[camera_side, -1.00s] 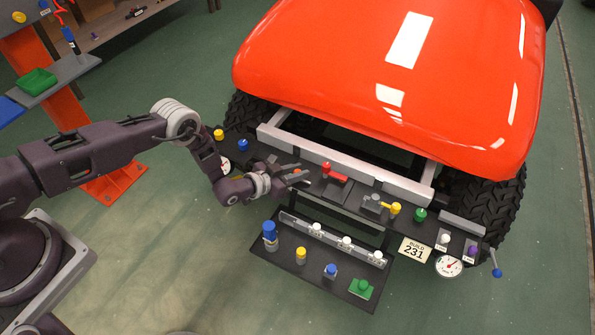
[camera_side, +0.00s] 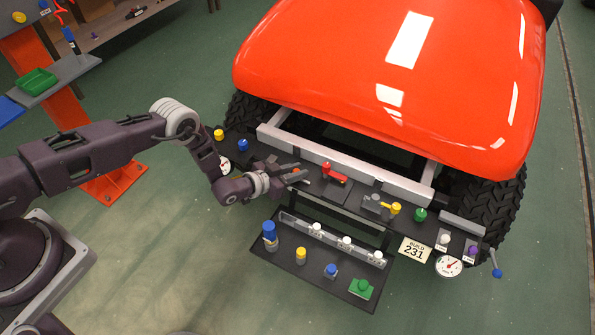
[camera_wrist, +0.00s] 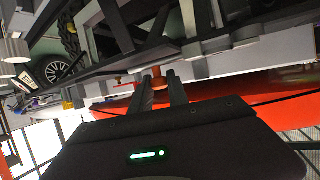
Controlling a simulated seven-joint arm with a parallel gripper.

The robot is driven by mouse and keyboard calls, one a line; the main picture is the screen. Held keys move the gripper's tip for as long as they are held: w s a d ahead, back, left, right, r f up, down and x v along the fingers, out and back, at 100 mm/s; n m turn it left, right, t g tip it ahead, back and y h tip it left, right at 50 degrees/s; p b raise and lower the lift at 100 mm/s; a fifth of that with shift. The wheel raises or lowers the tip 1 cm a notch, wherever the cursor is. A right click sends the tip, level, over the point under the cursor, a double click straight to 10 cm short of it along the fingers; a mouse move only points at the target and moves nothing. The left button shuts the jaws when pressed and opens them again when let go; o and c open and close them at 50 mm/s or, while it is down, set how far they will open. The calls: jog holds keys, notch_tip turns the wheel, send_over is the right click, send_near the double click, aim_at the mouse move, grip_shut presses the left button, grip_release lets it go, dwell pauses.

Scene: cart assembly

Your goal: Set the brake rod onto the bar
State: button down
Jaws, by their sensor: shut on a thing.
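My gripper (camera_side: 300,173) is low over the left part of the cart's dark front panel, left of the red lever-shaped part. In the wrist view my gripper (camera_wrist: 160,82) has its two fingers close together with a small orange-red piece (camera_wrist: 158,71) at their tips. I take this piece to be the brake rod; most of it is hidden by the fingers. The pale grey bar (camera_side: 396,187) runs across the cart's front, just behind the panel. I cannot tell whether the held piece touches anything.
The red lever-shaped part (camera_side: 334,175) stands right of my gripper. A yellow-knobbed part (camera_side: 395,208) and a green knob (camera_side: 420,215) are farther right. A lower dark tray (camera_side: 312,283) holds several coloured pegs. The large red hood (camera_side: 380,75) rises behind the bar.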

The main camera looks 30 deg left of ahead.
jog(key=shift+a, duration=1.7)
jog(key=c, duration=1.3)
grip_release()
jog(key=v, duration=0.7)
jog(key=shift+d, duration=0.1)
